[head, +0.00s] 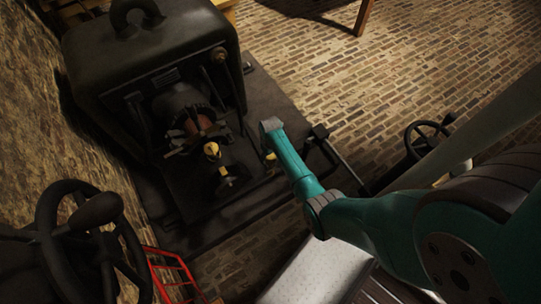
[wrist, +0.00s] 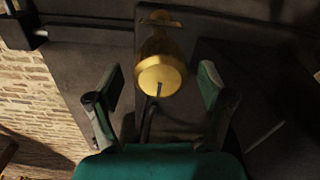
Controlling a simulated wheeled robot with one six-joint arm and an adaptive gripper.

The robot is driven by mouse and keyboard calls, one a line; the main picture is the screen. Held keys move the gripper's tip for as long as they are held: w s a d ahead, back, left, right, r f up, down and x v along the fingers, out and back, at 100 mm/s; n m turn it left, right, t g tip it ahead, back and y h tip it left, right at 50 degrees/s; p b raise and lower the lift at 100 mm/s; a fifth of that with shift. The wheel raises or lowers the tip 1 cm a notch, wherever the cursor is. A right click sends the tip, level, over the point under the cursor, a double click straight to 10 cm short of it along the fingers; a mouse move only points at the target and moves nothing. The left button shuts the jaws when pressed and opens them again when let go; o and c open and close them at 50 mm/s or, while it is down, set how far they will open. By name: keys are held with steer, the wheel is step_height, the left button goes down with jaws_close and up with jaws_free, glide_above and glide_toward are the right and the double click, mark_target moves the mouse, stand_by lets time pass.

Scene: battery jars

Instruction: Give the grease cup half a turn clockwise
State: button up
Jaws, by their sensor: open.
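The brass grease cup (wrist: 161,74) is in the upper middle of the wrist view, its round face towards the camera. A thin dark line marks the lower part of that face. A narrower brass neck and a small crosspiece show behind it. My gripper (wrist: 158,88) is open, with one finger on each side of the cup and visible gaps to both. I cannot tell how deep the cup sits between the fingers. In the head view a small brass piece (head: 270,157) shows beside the end of my arm; the fingers are not clear there.
A large dark machine (head: 155,70) stands behind and left of the arm's end. Another yellow-brass fitting (head: 212,149) stands on its base. A black handwheel (head: 425,137) is at right, another handwheel (head: 88,240) at lower left. Brick floor (head: 320,65) lies open beyond.

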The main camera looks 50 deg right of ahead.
steer(key=shift+f, duration=0.25)
steer(key=c, duration=1.2)
steer(key=shift+o, duration=0.2)
steer(key=shift+m, duration=0.3)
